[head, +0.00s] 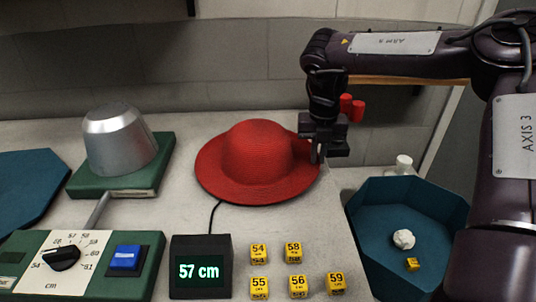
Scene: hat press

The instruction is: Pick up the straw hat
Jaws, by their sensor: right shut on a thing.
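The straw hat (262,160) is red with a round crown and a wide brim. It is in the middle of the head view, on or just above the pale worktop; I cannot tell which. My right gripper (317,155) points down at the hat's right side and is shut on the brim there. The fingertips partly cover that edge of the brim. My left gripper is not in the head view.
A metal hat block (120,140) stands on a green base at the left. In front are a dial panel (80,262), a display (200,268) reading 57 cm, and several yellow number tags (297,285). A blue tray (372,245) is at right, another (28,185) at left.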

